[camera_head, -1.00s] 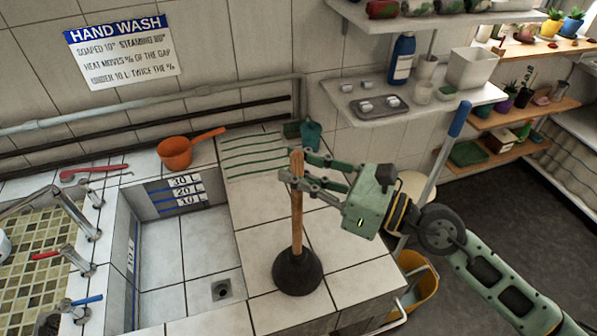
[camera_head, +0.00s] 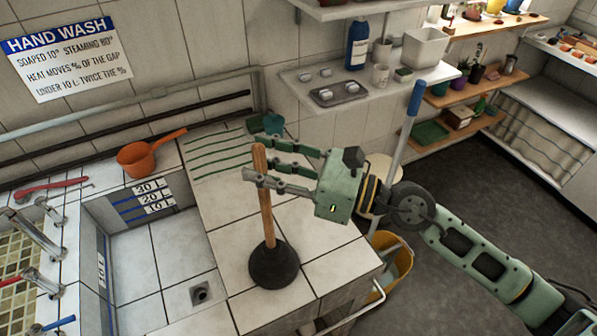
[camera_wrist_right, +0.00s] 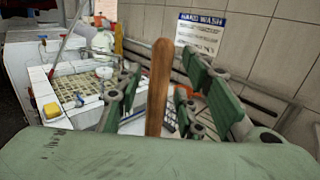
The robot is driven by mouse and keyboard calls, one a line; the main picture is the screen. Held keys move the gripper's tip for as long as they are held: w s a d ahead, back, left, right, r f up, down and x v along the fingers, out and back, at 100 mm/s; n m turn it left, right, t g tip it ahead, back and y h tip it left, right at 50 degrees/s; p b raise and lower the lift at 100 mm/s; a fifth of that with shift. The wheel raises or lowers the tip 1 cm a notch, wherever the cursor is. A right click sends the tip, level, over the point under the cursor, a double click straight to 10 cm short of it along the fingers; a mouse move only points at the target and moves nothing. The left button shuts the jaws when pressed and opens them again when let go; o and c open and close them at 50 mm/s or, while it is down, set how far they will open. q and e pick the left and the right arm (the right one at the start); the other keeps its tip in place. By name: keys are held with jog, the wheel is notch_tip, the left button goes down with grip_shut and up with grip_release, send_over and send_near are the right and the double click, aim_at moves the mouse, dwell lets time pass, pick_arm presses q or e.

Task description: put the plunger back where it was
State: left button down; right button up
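The plunger has a wooden handle (camera_head: 264,205) and a black rubber cup (camera_head: 274,266). It stands on the white tiled counter (camera_head: 320,245), cup down, right of the sink basin, its handle leaning slightly left in the picture. My right gripper (camera_head: 256,158) is around the upper handle with its fingers apart. In the right wrist view the handle (camera_wrist_right: 158,88) rises between the open fingers, with gaps showing on both sides. My left gripper is not in view.
An orange dipper (camera_head: 140,158) and a red wrench-like tool (camera_head: 48,186) lie at the back left. A yellow bucket (camera_head: 392,262) with a blue-handled pole is on the right.

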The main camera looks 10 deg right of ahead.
jog(key=b+v, duration=0.7)
jog(key=v, duration=0.4)
jog(key=shift+b, duration=0.35)
jog(key=shift+d, duration=0.2)
